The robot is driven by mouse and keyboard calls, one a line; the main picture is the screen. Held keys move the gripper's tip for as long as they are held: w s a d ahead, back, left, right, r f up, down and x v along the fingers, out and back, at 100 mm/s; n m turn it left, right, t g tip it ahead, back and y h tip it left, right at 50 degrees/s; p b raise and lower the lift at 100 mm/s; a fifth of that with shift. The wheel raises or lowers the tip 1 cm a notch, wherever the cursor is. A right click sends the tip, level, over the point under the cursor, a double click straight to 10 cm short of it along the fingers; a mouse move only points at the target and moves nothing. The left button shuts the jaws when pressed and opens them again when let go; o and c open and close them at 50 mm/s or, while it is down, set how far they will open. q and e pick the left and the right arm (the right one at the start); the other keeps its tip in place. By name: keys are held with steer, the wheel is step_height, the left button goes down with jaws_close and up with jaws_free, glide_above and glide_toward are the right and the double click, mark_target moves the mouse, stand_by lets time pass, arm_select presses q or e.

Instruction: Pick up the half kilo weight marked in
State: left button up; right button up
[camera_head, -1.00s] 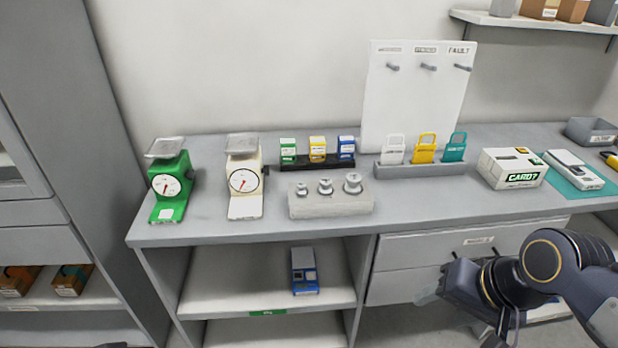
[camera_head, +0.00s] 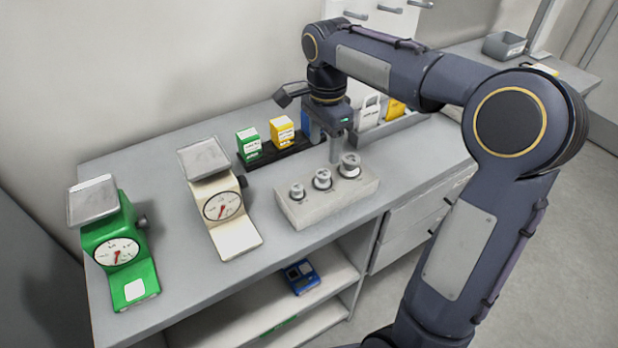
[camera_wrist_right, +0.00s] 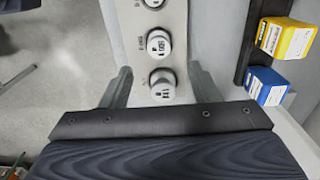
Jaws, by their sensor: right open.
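Three silver knobbed weights stand in a row in a pale block (camera_head: 310,207) on the table: a left one (camera_head: 297,191), a middle one (camera_head: 322,179) and a right one (camera_head: 349,166), the biggest. Their markings are too small to read for sure. My right gripper (camera_head: 337,146) points down just behind the right end of the block, open and empty. In the right wrist view its fingers (camera_wrist_right: 160,72) are on either side of the right weight (camera_wrist_right: 162,86), and the middle weight (camera_wrist_right: 158,43) lies just beyond. I cannot tell its height over the weight. My left gripper is out of view.
A green scale (camera_head: 112,245) and a cream scale (camera_head: 222,210) stand left of the block. A black rack (camera_head: 275,156) with green, yellow and blue boxes is close behind it. Coloured tags in a grey holder are partly hidden by my right arm.

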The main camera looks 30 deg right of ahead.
mark_target(323, 173)
step_height(323, 173, down, 7)
steer(key=shift+s+r, duration=0.1)
steer(key=shift+r, duration=0.05)
steer(key=shift+a, duration=0.1)
jaws_close()
stand_by(0.4)
steer(key=shift+r, duration=0.1)
